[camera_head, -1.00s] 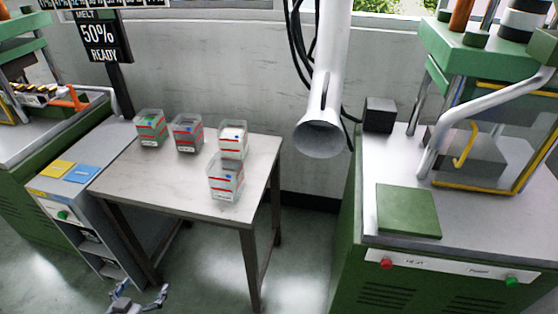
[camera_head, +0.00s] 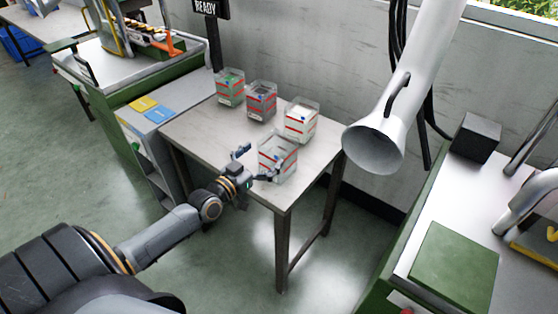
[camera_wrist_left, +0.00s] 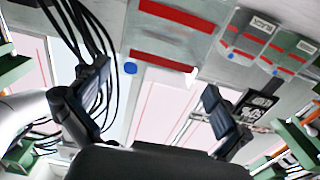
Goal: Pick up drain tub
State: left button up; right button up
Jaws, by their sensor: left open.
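Several clear tubs with red stripes stand upright on the table; their labels are too small to read, so I cannot tell which is the drain tub. The front tub (camera_head: 278,155) stands nearest the table's front edge. My left gripper (camera_head: 255,165) is open at its left front side, one finger at the tub's front and the other left of it. In the left wrist view, a red-striped tub face (camera_wrist_left: 168,42) fills the space ahead of the open fingers (camera_wrist_left: 156,88). I cannot tell whether they touch it. My right gripper is out of view.
Behind stand a white-filled tub (camera_head: 300,120), a dark-filled tub (camera_head: 262,101) and a green-filled tub (camera_head: 230,88). The table (camera_head: 200,130) is bare at left. A white duct nozzle (camera_head: 375,148) hangs to the right.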

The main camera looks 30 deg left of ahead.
aim_at(286, 137)
pick_arm(q)
jog(key=shift+w+d+f, duration=0.15)
jog(key=shift+w+d, duration=0.05)
jog(key=shift+w, duration=1.35)
jog(key=shift+w+d+f, duration=0.1)
jog(key=shift+w+d, duration=0.05)
jog(key=shift+w, duration=1.4)
jog(key=c, duration=1.3)
